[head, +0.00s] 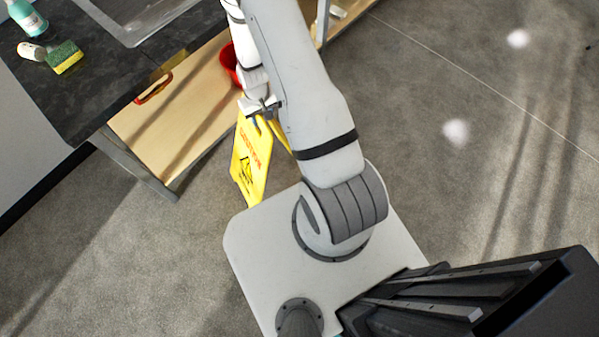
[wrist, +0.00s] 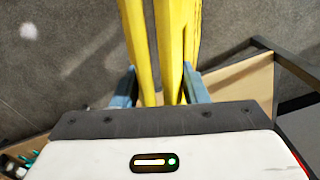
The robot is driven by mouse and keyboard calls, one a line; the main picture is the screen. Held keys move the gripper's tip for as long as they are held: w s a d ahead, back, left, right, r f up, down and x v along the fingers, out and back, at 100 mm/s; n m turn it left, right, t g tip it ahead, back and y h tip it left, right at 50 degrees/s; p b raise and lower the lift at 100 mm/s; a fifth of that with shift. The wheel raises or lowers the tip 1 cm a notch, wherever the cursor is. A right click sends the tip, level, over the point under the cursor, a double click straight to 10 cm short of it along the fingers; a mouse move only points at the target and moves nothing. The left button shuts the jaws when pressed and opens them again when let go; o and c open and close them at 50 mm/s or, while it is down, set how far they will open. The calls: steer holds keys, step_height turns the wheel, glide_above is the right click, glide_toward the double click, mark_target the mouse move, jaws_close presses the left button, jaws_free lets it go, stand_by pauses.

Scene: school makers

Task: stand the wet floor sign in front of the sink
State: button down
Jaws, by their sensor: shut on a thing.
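The yellow wet floor sign (head: 250,160) hangs upright, with CAUTION lettering on its face, beside the counter's lower shelf in the head view. My gripper (head: 262,108) is shut on its top edge. In the wrist view, the sign's two yellow panels (wrist: 162,40) run away between my two blue fingers (wrist: 163,88). The sink (head: 145,15) is set in the dark counter at the top left of the head view. My arm hides part of the sign. I cannot tell whether its foot touches the floor.
The dark counter (head: 90,85) holds a sponge (head: 65,58) and a teal bottle (head: 27,18). Its wooden lower shelf (head: 150,130) bears a red bucket (head: 229,62) and a red-handled item (head: 154,88). A metal leg (head: 140,165) stands at the corner. Grey floor (head: 110,250) is clear.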

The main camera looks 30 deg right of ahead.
steer(key=s+d+r+b, duration=0.3)
steer(key=d+b, duration=0.3)
steer(key=b, duration=0.3)
steer(key=s+d+r+b, duration=0.2)
steer(key=d+b, duration=0.4)
steer(key=b, duration=0.3)
step_height(320, 180, down, 9)
steer(key=b, duration=0.3)
steer(key=shift+s+d+f, duration=0.15)
steer(key=shift+f, duration=0.15)
steer(key=c, duration=0.9)
jaws_free()
steer(key=shift+o, duration=0.2)
